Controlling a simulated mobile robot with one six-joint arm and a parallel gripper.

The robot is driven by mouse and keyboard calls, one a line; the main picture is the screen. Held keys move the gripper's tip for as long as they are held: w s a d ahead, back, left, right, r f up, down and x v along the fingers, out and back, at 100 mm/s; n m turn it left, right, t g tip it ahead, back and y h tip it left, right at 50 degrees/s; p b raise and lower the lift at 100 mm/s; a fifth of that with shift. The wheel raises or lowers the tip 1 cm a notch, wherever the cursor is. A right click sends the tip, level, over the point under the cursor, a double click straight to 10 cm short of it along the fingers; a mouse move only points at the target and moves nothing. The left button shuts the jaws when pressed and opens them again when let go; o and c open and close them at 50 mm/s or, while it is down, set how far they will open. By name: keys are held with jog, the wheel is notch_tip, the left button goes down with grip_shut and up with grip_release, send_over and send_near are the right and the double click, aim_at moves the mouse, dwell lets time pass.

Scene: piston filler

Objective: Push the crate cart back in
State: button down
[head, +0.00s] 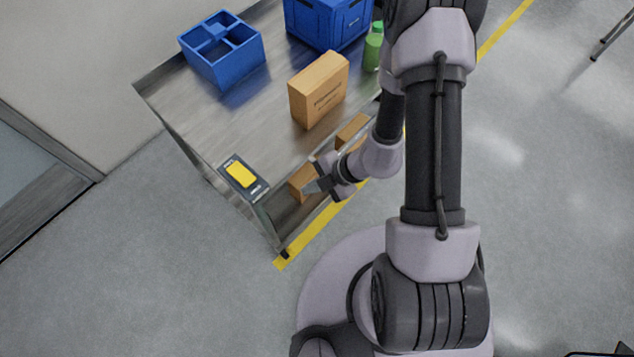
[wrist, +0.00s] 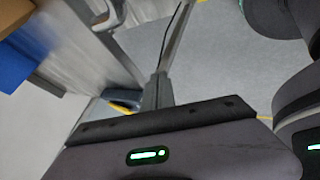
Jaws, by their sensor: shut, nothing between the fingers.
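A steel table or cart (head: 250,132) with a lower shelf stands at upper left in the head view; I cannot tell whether it is the crate cart. A blue crate (head: 328,22) stands at its far end, partly cut off by the picture edge. No wheels show clearly on it. My gripper (head: 313,187) is shut and empty at the long right side of this table, in front of the lower shelf. Whether it touches the frame cannot be told. In the wrist view the shut fingers (wrist: 158,92) point toward grey floor and metal bars.
On the table top are a blue divided tray (head: 222,72), a cardboard box (head: 318,90), a green bottle (head: 373,52) and a yellow-faced device (head: 241,175). Small boxes (head: 351,131) lie on the lower shelf. A yellow floor line (head: 300,249) runs past the table. Floor at left is open.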

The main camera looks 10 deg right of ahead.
jog(key=w+a+f+b, duration=0.2)
jog(key=w+a, duration=0.1)
jog(key=a, duration=0.1)
jog(key=shift+w+f, duration=0.2)
jog(key=shift+w, duration=0.2)
jog(key=shift+a, duration=0.15)
